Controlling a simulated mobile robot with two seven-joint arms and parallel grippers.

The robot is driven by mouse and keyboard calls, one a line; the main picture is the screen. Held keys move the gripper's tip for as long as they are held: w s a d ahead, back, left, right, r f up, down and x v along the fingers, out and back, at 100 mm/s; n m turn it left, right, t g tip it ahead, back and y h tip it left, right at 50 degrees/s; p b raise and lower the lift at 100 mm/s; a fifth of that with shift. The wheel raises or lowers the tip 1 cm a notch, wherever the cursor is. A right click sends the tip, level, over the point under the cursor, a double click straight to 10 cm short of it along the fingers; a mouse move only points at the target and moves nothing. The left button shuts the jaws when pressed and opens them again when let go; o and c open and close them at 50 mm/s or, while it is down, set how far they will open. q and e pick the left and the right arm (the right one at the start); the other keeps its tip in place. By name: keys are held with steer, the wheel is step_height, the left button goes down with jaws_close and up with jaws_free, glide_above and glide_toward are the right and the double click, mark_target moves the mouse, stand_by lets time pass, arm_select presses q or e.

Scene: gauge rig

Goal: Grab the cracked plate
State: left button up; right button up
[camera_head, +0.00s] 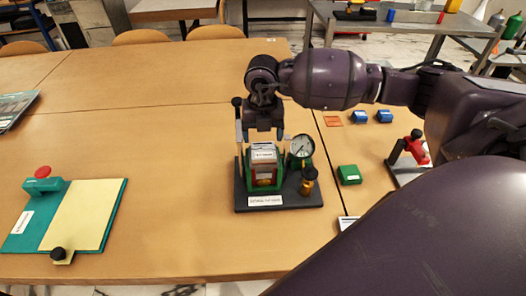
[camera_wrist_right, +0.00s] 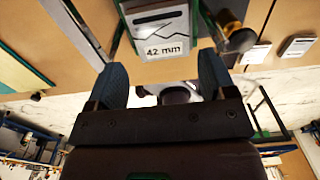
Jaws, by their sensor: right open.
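The cracked plate (camera_wrist_right: 160,62) is a grey-white plate with a dark jagged line and the marking "42 mm". In the head view its pale top (camera_head: 264,152) shows in the green frame of a dark gauge rig (camera_head: 300,196). My right gripper (camera_head: 264,135) is over the rig, pointing down at the plate. In the right wrist view the open fingers (camera_wrist_right: 162,72) stand on either side of the plate's near end, with gaps visible. I cannot tell how deep the plate sits in the frame. My left gripper is out of view.
The rig carries a dial gauge (camera_head: 300,147), a black-knobbed lever (camera_head: 238,125) and a brass-and-black knob (camera_head: 309,182). A green block (camera_head: 349,174) and a red clamp device (camera_head: 411,150) stand to the right. A teal board (camera_head: 22,238) lies left. The table between is clear.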

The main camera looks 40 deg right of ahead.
mark_target(263, 150)
steer(key=shift+w+d+f, duration=0.1)
steer(key=shift+d+f, duration=0.05)
steer(key=shift+f, duration=2.55)
